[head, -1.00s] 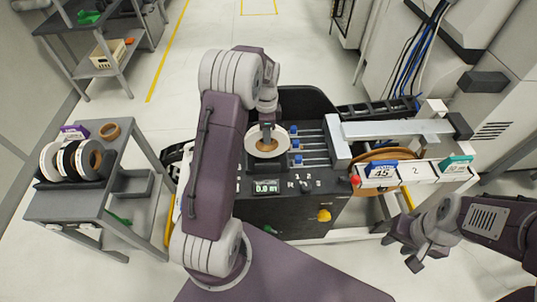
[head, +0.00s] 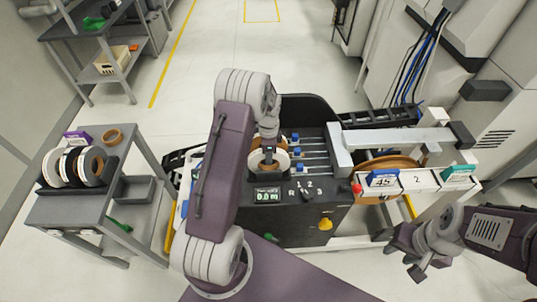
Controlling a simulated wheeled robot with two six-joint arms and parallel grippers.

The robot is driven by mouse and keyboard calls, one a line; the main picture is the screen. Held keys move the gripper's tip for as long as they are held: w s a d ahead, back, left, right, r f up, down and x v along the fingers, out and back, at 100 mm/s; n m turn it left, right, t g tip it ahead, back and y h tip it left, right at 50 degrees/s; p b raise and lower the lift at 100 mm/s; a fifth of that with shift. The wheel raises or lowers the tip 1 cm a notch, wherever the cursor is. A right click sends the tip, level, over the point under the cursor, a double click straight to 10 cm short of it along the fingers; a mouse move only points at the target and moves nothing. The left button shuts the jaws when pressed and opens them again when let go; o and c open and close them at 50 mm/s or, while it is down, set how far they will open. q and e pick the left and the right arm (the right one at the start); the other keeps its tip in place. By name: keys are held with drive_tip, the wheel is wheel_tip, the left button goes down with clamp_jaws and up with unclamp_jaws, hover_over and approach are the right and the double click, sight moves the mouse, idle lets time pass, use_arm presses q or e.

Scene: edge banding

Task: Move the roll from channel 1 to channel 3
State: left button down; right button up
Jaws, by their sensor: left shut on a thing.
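A white roll with a brown core (head: 256,167) is held in my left gripper (head: 268,158), over the dark machine top, left of the blue-tipped rods. My forearm and wrist hide part of the roll. At the right, a white panel carries a blue "45" tag (head: 383,178), a "2" mark (head: 417,180) and a teal tag (head: 459,173). A large brown coil (head: 385,163) shows behind the blue-tagged end. My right gripper (head: 402,256) is below the panel with its fingers apart and empty.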

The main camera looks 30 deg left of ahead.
use_arm(q)
drive_tip(key=c, duration=1.2)
unclamp_jaws()
drive_tip(key=shift+c, duration=0.2)
wheel_tip(320, 180, up, 13)
drive_tip(key=shift+f+b, duration=0.2)
drive_tip(key=shift+b, duration=0.15)
drive_tip(key=s+d+f+n, duration=0.1)
drive_tip(key=s+d+n, duration=0.4)
drive_tip(key=s, duration=0.4)
drive_tip(key=s+d+f+n+t, duration=0.1)
drive_tip(key=s+d+n, duration=0.5)
drive_tip(key=s, duration=0.3)
drive_tip(key=shift+s+f+n, duration=0.15)
drive_tip(key=shift+f+n, duration=0.25)
